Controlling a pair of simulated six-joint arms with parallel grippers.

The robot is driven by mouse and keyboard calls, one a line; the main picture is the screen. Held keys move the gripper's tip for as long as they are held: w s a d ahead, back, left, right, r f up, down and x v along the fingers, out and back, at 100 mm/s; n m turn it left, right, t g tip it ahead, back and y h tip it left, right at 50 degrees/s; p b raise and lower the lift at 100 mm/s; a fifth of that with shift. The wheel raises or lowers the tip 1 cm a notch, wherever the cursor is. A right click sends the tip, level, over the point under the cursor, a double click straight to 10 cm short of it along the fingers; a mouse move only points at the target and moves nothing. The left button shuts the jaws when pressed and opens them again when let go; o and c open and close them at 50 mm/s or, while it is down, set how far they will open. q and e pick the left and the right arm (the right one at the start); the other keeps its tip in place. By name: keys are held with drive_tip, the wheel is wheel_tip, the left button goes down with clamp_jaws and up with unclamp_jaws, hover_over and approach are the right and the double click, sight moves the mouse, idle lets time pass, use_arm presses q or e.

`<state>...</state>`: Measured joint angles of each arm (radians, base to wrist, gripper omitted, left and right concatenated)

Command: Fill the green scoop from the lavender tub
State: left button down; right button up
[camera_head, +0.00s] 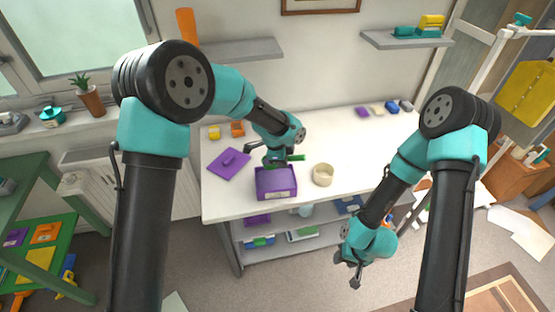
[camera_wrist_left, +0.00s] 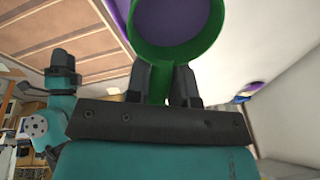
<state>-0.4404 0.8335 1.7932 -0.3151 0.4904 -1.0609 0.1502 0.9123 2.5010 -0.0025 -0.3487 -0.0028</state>
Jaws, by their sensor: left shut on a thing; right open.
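The lavender tub (camera_head: 283,194), a purple open box, stands near the front edge of the white table. My left gripper (camera_head: 274,160) is just above the tub, shut on the handle of the green scoop (camera_head: 297,157). In the left wrist view the scoop's round green rim (camera_wrist_left: 219,35) shows beyond the fingers (camera_wrist_left: 152,82). Purple fills the inside of the rim; I cannot tell whether it is contents or the tub behind. My right gripper (camera_head: 355,280) is open and empty, low in front of the table.
A cream bowl (camera_head: 322,175) stands just right of the tub. A flat purple lid-like piece with a handle (camera_head: 229,162) lies to its left. Small coloured items line the back of the white table (camera_head: 345,140). The table's right part is mostly clear.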

use_arm(q)
drive_tip(key=shift+a+f, duration=0.1)
drive_tip(key=shift+a, duration=0.1)
idle(0.4)
drive_tip(key=shift+w+a+f+g+h, duration=0.15)
drive_tip(key=shift+a+f+g+h, duration=0.2)
drive_tip(key=shift+h, duration=0.5)
drive_tip(key=shift+w+a+f+g+h, duration=0.15)
drive_tip(key=shift+a+h, duration=0.25)
drive_tip(key=shift+h, duration=0.45)
hover_over(282, 187)
drive_tip(key=a, duration=0.2)
drive_tip(key=shift+w+d+f, duration=0.1)
drive_tip(key=shift+d+f, duration=0.05)
drive_tip(key=shift+f, duration=1.15)
drive_tip(key=shift+w+d+f, duration=0.1)
drive_tip(key=shift+f, duration=1.2)
drive_tip(key=shift+s+d+f+t+y, duration=0.1)
drive_tip(key=shift+d+f+t+y, duration=0.2)
drive_tip(key=shift+y, duration=0.45)
drive_tip(key=shift+s+d+f+t+y, duration=0.1)
drive_tip(key=shift+d+f+y, duration=0.25)
drive_tip(key=shift+y, duration=0.4)
drive_tip(key=shift+d+f, duration=0.15)
drive_tip(key=shift+f, duration=0.05)
drive_tip(key=shift+r, duration=0.3)
drive_tip(key=shift+r, duration=1.8)
drive_tip(key=shift+d+r+y, duration=0.1)
drive_tip(key=shift+r+y, duration=0.1)
drive_tip(key=shift+y, duration=0.3)
